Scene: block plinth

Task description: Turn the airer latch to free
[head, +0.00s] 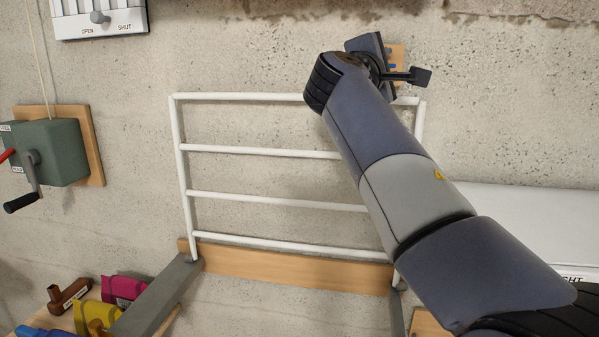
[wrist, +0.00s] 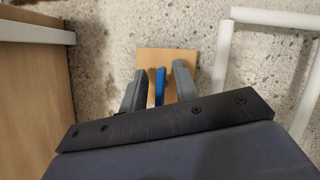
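The airer (head: 262,152) is a white rail frame standing upright against the concrete wall; part of it shows at the right of the wrist view (wrist: 222,55). The airer latch (wrist: 160,84) is a blue bar on a small wooden plate (wrist: 168,54), close to the airer's upper corner. In the head view the plate (head: 398,52) shows beside my wrist, and most of the latch is hidden. My gripper (wrist: 159,71) is open, with one grey finger on each side of the blue bar and a visible gap at both sides.
A green box with a crank (head: 52,152) is mounted on the left wall. A white panel marked OPEN and SHUT (head: 99,18) is above it. Several coloured blocks (head: 97,317) lie at the lower left. A white surface (head: 530,225) is at the right. A wooden board (wrist: 35,95) stands left in the wrist view.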

